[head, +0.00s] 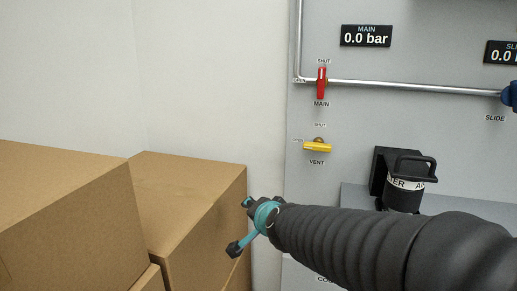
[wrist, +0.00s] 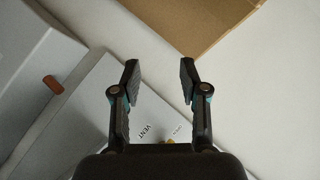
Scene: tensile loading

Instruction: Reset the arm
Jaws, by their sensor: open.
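My gripper (head: 243,225) is at the end of my dark ribbed arm, which reaches in from the lower right in the head view. It is in front of the cardboard boxes' right side and left of the grey panel. In the wrist view my gripper (wrist: 160,82) has its two black fingers spread apart with nothing between them. The pale floor or wall and a box edge show beyond the fingertips.
Cardboard boxes (head: 190,200) fill the lower left. The grey panel (head: 430,125) carries a red MAIN handle (head: 321,82), a yellow VENT handle (head: 318,147) and a display reading 0.0 bar (head: 366,36). A black handled device (head: 404,185) stands right, partly behind my arm.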

